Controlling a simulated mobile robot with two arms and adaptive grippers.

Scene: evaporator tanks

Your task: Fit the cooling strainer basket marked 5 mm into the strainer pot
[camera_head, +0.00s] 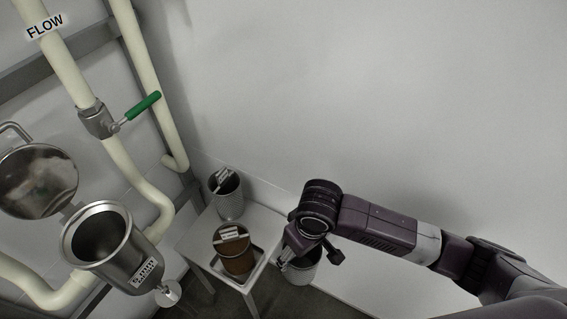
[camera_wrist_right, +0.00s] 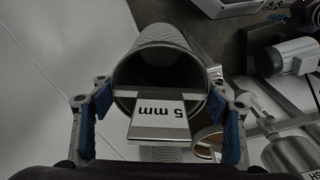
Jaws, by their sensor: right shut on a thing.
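The strainer pot (camera_head: 128,258) is an open steel cylinder at the lower left of the head view, its lid (camera_head: 38,182) swung up. A tag on its side appears to read 5 mm. My right gripper (camera_head: 296,254) is shut on a grey basket (camera_head: 304,272), partly hidden by the gripper and beside the small table. The right wrist view shows this mesh basket (camera_wrist_right: 160,40) between the blue finger pads of the right gripper (camera_wrist_right: 163,118), its handle plate (camera_wrist_right: 160,125) marked 5 mm. My left gripper is out of view.
The small white table (camera_head: 196,240) holds a grey mesh basket (camera_head: 229,203) and a brown basket (camera_head: 237,263) in a tray. Pale pipes and a green-handled valve (camera_head: 143,106) stand behind the pot. Open space lies above the table.

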